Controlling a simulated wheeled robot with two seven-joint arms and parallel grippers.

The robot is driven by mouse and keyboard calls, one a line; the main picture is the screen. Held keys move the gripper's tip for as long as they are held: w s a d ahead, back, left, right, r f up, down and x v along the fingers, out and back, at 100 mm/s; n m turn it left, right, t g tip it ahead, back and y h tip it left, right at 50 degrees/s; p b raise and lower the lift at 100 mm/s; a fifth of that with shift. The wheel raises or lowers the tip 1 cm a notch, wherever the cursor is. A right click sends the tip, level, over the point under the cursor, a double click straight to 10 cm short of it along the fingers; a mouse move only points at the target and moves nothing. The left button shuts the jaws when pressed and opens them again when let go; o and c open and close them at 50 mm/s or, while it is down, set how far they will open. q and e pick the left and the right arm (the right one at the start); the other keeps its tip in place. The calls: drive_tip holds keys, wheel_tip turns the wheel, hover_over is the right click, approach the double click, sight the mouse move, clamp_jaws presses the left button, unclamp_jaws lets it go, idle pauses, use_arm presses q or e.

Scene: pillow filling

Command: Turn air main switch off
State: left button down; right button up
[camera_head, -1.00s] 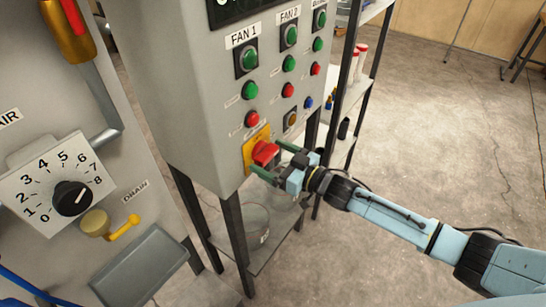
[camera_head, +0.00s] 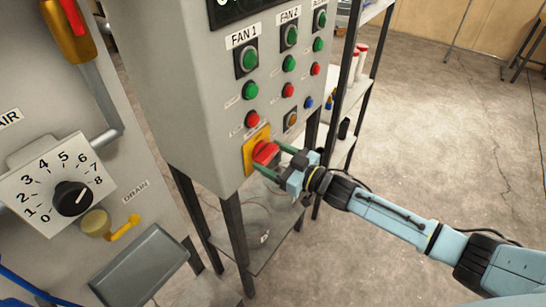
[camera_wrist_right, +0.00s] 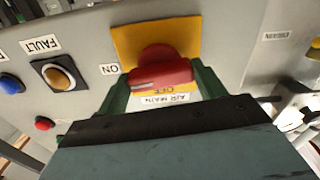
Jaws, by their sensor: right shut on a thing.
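The air main switch is a red rotary handle (camera_head: 264,153) on a yellow plate (camera_head: 249,157) at the lower corner of the grey control panel. In the right wrist view the fingers (camera_wrist_right: 160,88) flank the handle. My left gripper is not in view.
The grey panel (camera_head: 180,100) carries green and red buttons and fan switches above the handle. At left are a black dial (camera_head: 72,198), a yellow drain valve (camera_head: 122,228) and a grey tray (camera_head: 140,268). A shelf rack (camera_head: 345,95) stands behind; open floor lies right.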

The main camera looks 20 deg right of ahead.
drive_tip(key=n, duration=0.8)
drive_tip(key=shift+n, duration=0.4)
drive_tip(key=n+b, duration=0.1)
drive_tip(key=n, duration=0.3)
drive_tip(key=shift+n+b, duration=0.45)
drive_tip(key=shift+n, duration=1.55)
drive_tip(key=o, duration=1)
drive_tip(key=b+v, duration=0.1)
drive_tip(key=v, duration=1.2)
drive_tip(key=shift+s+d, duration=0.15)
